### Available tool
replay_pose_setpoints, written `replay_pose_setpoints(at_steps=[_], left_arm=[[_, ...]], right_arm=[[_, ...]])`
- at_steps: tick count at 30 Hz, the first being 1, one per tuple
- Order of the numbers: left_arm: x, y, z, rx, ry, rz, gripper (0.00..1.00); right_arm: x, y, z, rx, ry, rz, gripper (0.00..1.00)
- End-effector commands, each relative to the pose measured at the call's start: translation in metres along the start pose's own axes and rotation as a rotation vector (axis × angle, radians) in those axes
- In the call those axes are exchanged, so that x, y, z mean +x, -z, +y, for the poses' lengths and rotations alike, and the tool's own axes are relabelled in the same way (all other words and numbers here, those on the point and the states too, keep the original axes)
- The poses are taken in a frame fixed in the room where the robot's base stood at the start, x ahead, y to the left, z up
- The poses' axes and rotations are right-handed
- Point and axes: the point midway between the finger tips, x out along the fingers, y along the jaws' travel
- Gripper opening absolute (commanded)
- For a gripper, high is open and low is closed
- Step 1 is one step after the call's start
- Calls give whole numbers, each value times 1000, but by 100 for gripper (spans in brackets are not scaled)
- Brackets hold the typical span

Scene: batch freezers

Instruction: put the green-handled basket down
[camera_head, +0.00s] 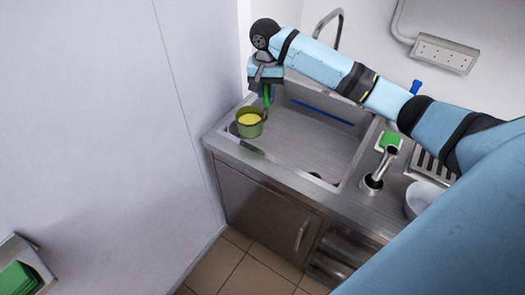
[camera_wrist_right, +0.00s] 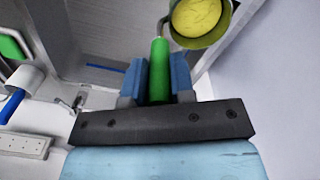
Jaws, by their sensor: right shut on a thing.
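The green-handled basket (camera_head: 249,124) is a small green pot-like vessel with a yellow inside, held over the left end of the steel sink (camera_head: 300,140). Its green handle (camera_head: 267,94) points up into my right gripper (camera_head: 268,78). In the right wrist view the green handle (camera_wrist_right: 159,70) sits between the two blue fingers (camera_wrist_right: 160,80), and the basket's yellow inside (camera_wrist_right: 196,18) shows at the top. My right gripper is shut on the handle. Whether the basket touches the sink is hard to tell. My left gripper is not in view.
A faucet (camera_head: 330,28) rises behind the sink. Right of the basin are a green sponge-like block (camera_head: 388,141), a steel cylinder (camera_head: 371,184) and a white bowl (camera_head: 422,198). A pale wall (camera_head: 170,110) stands close on the left. The basin's middle is clear.

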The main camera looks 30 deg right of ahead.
Motion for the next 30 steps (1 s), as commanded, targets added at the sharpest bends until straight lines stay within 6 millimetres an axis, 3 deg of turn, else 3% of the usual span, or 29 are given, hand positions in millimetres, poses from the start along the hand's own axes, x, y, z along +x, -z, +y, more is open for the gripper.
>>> replay_pose_setpoints(at_steps=[1,3,8,13,24,30], left_arm=[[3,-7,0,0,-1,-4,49],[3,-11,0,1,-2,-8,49],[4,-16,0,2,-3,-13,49],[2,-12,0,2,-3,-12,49],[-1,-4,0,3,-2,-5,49],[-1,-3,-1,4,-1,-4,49]], right_arm=[[-1,23,8,82,5,-2,0],[-5,44,17,171,11,-7,0],[-8,70,30,283,20,-15,0],[20,72,32,299,17,-19,0],[116,71,29,296,18,-18,0],[143,70,27,294,21,-16,0]])
